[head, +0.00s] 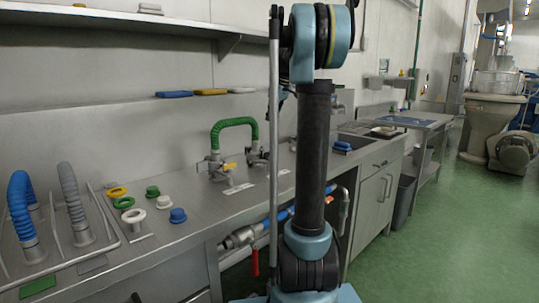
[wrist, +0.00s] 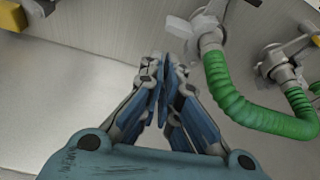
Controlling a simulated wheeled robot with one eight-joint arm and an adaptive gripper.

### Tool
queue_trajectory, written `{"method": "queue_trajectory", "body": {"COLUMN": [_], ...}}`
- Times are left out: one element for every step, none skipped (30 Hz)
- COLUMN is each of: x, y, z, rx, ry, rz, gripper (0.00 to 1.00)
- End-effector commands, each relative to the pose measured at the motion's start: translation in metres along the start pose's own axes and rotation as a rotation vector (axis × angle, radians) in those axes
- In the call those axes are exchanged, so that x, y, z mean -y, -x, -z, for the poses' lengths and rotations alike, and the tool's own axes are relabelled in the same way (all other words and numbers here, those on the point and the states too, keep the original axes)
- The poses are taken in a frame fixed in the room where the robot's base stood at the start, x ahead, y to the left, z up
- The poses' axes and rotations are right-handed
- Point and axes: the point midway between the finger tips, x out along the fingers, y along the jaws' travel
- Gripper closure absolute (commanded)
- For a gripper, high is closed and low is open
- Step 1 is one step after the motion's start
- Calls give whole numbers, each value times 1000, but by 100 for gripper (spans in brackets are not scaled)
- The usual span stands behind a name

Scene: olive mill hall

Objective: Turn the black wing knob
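My gripper (wrist: 163,72) shows in the wrist view with its blue finger pads brought together. I see nothing held between them. It hangs over a grey metal surface (wrist: 55,85), beside a green ribbed hose (wrist: 228,95). In the head view my gripper is hidden behind my arm. I cannot make out the black wing knob for certain in either view. A small dark round part (head: 137,297) shows low on the front of the counter in the head view, but I cannot tell its shape.
A steel counter (head: 190,232) runs along the wall. It carries a green hose (head: 234,122) on valves, a yellow handle (head: 230,166), coloured rings and caps, and a rack of hoses (head: 74,205) at left. A red-handled valve (head: 254,262) hangs below. Green floor (head: 450,230) is clear at right.

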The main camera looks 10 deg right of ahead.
Motion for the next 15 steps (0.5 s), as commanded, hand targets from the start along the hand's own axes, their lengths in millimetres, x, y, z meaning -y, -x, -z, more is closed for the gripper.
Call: {"method": "queue_trajectory", "body": {"x": [0,1,3,5,7,11,15,18,23,28,32,36,40,44,49], "y": [0,1,2,3,4,6,8,10,13,16,18,21,24,27,30], "z": [0,0,-1,-1,-2,-2,-3,-4,-6,-7,-9,-10,-12,-13,-15], "rx": [2,4,9,15,22,34,43,54,70,82,95,111,123,135,150], "ry": [7,17,39,63,92,143,187,236,308,363,421,496,551,607,681], "rz": [0,1,2,3,5,9,12,15,21,28,34,43,51,59,70], "gripper": [80,73,72,72,72,72,72,72,72,72,72,72,72,72,72]}}
